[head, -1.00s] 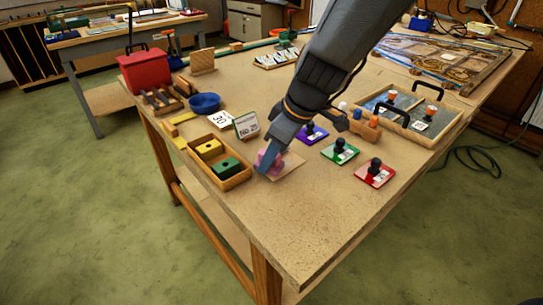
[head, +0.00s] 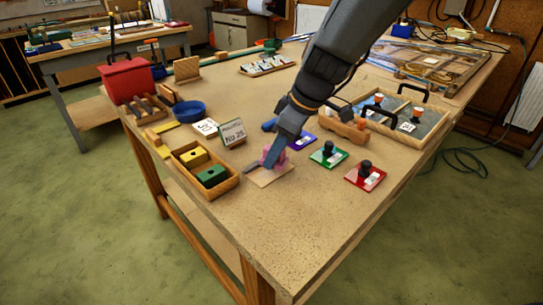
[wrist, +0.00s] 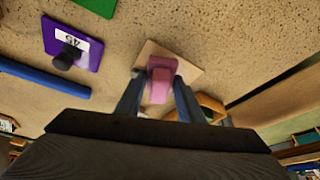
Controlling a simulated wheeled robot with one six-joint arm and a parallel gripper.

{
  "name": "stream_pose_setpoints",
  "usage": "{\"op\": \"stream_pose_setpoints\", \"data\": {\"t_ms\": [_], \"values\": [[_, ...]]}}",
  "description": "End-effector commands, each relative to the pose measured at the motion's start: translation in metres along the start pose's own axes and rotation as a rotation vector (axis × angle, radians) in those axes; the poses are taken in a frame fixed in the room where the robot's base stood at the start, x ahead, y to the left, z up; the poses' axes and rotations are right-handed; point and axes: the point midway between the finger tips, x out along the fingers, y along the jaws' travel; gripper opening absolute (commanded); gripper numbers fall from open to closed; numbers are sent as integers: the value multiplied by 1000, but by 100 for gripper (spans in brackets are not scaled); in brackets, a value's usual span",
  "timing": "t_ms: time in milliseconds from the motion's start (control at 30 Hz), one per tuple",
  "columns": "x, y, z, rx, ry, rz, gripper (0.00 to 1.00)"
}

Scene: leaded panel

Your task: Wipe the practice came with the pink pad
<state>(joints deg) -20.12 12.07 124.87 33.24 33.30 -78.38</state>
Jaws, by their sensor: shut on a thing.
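My gripper (head: 271,162) is shut on the pink pad (head: 277,153), low over a small tan board (head: 272,178) at the table's near side. In the wrist view the pink pad (wrist: 162,76) sits between the two fingers, with the tan board (wrist: 189,68) behind it. A short grey strip (head: 252,168) shows at the board's left edge; it may be the practice came, but I cannot tell. The fingers hide part of the board, and I cannot tell whether the pad touches it.
A wooden tray (head: 228,186) with yellow and green blocks stands close on the left. Purple (head: 303,143), green (head: 340,157) and red (head: 376,179) plates with black knobs lie to the right. A card (head: 232,134) stands behind. The front of the table is clear.

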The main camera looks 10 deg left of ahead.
Motion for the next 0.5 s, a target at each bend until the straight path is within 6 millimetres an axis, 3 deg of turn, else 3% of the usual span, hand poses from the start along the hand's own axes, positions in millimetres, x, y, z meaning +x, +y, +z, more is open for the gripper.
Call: {"op": "stream_pose_setpoints", "data": {"t_ms": [300,500], "values": [[-1,24,10,1,0,2,17],[-4,24,9,0,0,1,17]]}}
